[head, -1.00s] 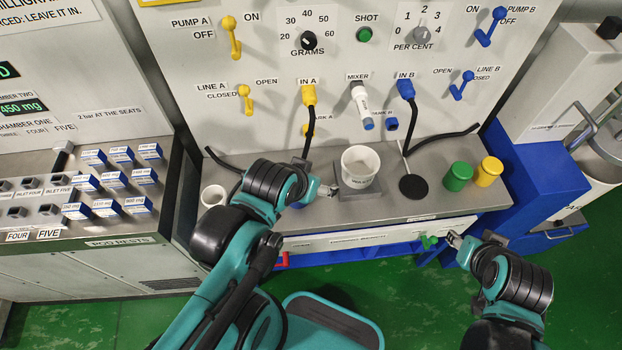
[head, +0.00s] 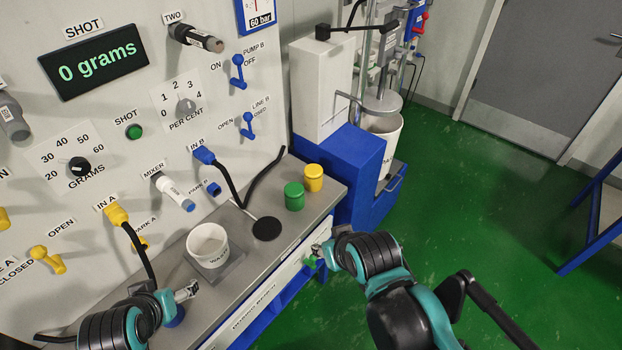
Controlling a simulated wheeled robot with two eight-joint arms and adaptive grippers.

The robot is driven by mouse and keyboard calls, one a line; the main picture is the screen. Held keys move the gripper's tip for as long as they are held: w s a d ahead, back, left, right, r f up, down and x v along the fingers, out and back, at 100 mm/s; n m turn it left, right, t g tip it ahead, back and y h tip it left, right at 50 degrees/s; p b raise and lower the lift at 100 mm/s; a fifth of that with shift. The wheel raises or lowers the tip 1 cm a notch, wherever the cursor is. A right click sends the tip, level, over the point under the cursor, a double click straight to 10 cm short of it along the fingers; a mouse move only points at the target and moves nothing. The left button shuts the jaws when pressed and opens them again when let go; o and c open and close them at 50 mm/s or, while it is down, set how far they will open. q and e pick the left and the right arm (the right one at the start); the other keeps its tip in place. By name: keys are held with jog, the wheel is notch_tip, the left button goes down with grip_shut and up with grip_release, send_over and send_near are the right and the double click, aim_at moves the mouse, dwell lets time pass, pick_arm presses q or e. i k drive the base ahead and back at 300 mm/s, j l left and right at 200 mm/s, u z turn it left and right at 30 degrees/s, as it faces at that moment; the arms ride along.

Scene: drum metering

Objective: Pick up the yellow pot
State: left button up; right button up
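The yellow pot (head: 313,178) stands upright at the far right end of the grey counter, just behind and right of a green pot (head: 294,196). My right gripper (head: 318,250) is at the counter's front edge, nearer than the yellow pot and apart from it. Its fingers are small and I cannot tell whether they are open. My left gripper (head: 187,291) is low at the left, over the counter, left of the white cup and far from the yellow pot. Its finger opening is also unclear.
A white cup (head: 207,245) stands on a grey pad mid-counter. A black disc (head: 267,229) lies before the green pot, with black hoses behind. A blue machine base (head: 352,165) adjoins the counter's right end. Green floor (head: 480,200) is open at the right.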

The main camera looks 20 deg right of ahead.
aim_at(313, 173)
jog(key=i+l+z, duration=0.35)
jog(key=i+l, duration=0.15)
jog(key=i+l+z, duration=0.35)
jog(key=i+l, duration=0.05)
jog(key=i, duration=0.1)
